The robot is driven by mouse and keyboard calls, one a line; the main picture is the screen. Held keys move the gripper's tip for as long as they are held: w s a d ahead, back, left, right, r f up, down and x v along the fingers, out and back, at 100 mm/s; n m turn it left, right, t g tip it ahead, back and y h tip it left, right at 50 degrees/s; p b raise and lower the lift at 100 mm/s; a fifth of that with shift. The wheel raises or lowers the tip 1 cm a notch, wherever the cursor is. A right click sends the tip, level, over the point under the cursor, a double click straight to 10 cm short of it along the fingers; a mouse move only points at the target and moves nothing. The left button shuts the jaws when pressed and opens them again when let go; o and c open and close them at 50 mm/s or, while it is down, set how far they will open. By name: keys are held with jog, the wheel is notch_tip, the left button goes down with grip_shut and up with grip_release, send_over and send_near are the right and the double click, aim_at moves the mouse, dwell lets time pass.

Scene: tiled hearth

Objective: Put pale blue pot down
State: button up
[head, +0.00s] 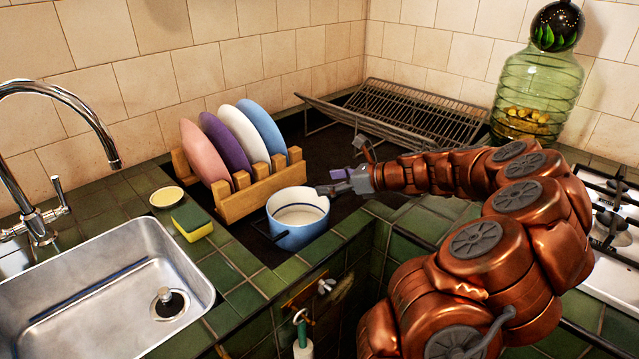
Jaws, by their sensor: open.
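The pale blue pot (299,232) stands upright on the dark mat in front of the wooden plate rack. It has a white inside and a dark handle that sticks out to the left. My gripper (322,190) reaches in from the right, at the pot's right rim. Its jaws are open. One finger lies close to the rim, and I cannot tell whether it touches. The pot's underside is hidden from this view.
The plate rack (240,205) with several coloured plates stands just behind the pot. A sponge (192,222) and small dish (167,197) lie left. The steel sink (60,290) is at far left. A wire rack (425,115) and green glass jar (537,95) stand behind my arm.

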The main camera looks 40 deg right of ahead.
jog(key=v, duration=0.7)
jog(key=shift+s+d, duration=0.15)
jog(key=shift+s, duration=0.15)
jog(key=shift+r, duration=0.1)
